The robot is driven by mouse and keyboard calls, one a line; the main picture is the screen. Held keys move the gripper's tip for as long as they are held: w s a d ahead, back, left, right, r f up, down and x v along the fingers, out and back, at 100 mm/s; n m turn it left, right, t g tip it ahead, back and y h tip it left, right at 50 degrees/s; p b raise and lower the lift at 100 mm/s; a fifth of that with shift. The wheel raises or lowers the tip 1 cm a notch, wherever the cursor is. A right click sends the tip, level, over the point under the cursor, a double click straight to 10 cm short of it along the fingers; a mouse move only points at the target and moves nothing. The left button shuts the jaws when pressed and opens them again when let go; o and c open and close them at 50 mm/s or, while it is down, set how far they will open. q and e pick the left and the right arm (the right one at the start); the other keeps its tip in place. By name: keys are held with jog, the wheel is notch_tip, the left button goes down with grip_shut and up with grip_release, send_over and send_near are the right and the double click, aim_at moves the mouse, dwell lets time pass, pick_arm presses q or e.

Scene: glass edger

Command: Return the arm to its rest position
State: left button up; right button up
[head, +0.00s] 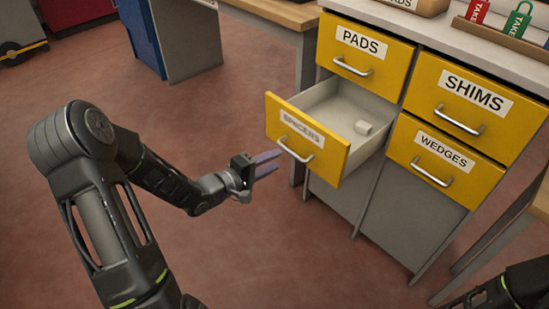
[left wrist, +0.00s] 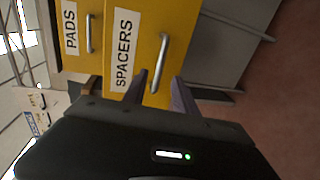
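My left arm comes in from the left in the head view, bent at the elbow. My left gripper (head: 267,164) is in the air just left of the open SPACERS drawer (head: 315,143), apart from its front. Its two bluish fingers are spread with nothing between them. In the left wrist view the fingers (left wrist: 158,92) point toward the yellow SPACERS front (left wrist: 147,58) and its handle (left wrist: 160,62). My right arm shows only as a dark part at the lower right of the head view; its gripper is out of view.
The PADS (head: 366,50), SHIMS (head: 474,102) and WEDGES (head: 443,160) drawers are shut. A wooden-topped table (head: 275,12) stands behind. The reddish floor around my left arm is clear.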

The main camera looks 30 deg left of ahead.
pick_arm(q)
jog(key=s+f+m+g+y, duration=0.2)
jog(key=s+f+m, duration=0.1)
jog(key=f, duration=0.4)
jog(key=s+f+m+g+y, duration=0.2)
jog(key=f+g, duration=0.1)
jog(key=f, duration=0.4)
jog(key=s+d+f+m+g+h, duration=0.1)
jog(key=s+d+f+m+g, duration=0.35)
jog(key=s+d, duration=0.65)
jog(key=s+d+f+m+g+h, duration=0.1)
jog(key=s+d+f+m+g, duration=0.1)
jog(key=s+d+f+g, duration=0.65)
notch_tip(320, 180, up, 17)
jog(key=s+d+t+p, duration=0.2)
jog(key=t+p, duration=0.2)
jog(key=p, duration=1.1)
jog(key=shift+s+d+p, duration=0.25)
jog(key=shift+s+p, duration=0.05)
jog(key=shift+p, duration=0.1)
jog(key=shift+r, duration=0.1)
